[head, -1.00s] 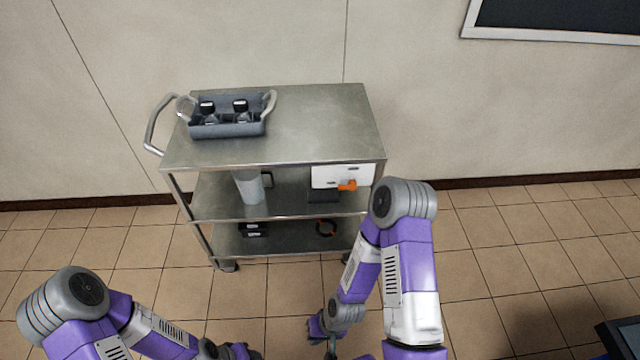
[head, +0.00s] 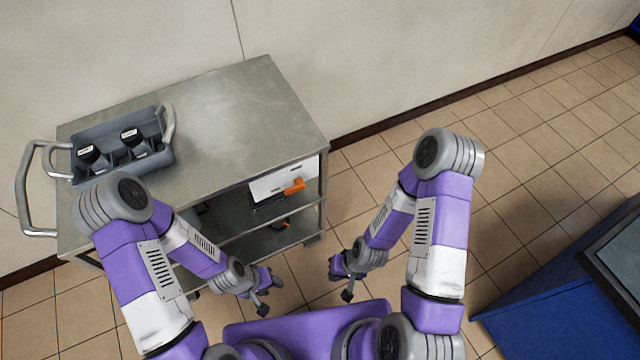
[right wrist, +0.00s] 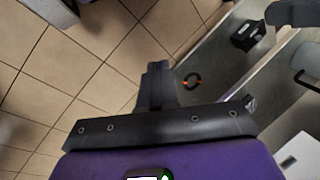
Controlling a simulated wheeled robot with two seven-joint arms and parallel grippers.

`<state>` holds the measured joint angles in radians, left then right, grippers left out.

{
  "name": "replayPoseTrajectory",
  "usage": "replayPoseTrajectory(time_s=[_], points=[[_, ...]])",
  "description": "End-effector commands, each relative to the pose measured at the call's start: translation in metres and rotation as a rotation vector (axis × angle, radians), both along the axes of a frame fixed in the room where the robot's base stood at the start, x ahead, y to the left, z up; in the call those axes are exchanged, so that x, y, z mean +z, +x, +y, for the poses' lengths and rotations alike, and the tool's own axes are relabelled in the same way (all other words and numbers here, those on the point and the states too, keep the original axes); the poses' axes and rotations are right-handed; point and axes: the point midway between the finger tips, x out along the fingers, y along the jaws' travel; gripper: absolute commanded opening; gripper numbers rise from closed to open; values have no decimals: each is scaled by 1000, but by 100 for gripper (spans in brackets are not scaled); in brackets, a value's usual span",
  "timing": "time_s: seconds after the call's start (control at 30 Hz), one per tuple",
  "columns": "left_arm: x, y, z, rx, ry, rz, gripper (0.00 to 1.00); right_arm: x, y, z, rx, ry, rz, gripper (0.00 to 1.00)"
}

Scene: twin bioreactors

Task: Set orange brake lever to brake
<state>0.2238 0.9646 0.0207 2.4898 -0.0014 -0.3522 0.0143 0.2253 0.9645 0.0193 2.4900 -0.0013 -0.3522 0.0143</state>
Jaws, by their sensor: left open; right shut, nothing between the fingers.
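An orange lever (head: 294,187) sticks out from the front of a white box (head: 270,184) on the cart's middle shelf in the head view. I cannot tell its setting from here. My left gripper (head: 270,290) is open, in front of the cart and apart from the lever. My right gripper (head: 342,283) is shut and empty, to the right of the left one and also apart from the lever. The right wrist view shows the dark fingers of the right gripper (right wrist: 157,85) close together. The lever is not clearly seen in that view.
An orange and black ring (right wrist: 192,81) lies on a lower shelf. A blue-sided unit (head: 560,270) stands at right. Floor right of the cart is clear.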

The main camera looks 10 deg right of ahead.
Motion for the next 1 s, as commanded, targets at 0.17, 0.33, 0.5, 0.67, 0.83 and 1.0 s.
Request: replayPoseTrajectory(time_s=[0.17, 0.33, 0.5, 0.67, 0.83, 1.0], points=[[0, -1, 1, 1, 0, 3, 43, 0, 0, 0, 1, 1, 0, 0], [0, -1, 1, 1, 0, 3, 43, 0, -1, 1, 2, 1, 1, 0], [-3, -1, 1, 1, 1, 2, 43, -8, -4, 2, -8, 7, 42, 0], [-13, -1, 1, 1, 1, 2, 43, -38, -18, 16, -60, 69, 247, 0], [-29, -1, 1, 1, 1, 2, 43, -62, -28, 61, -166, 294, 577, 0], [-44, -1, 1, 1, 1, 2, 43, -52, 0, 112, -285, 679, 835, 0]])
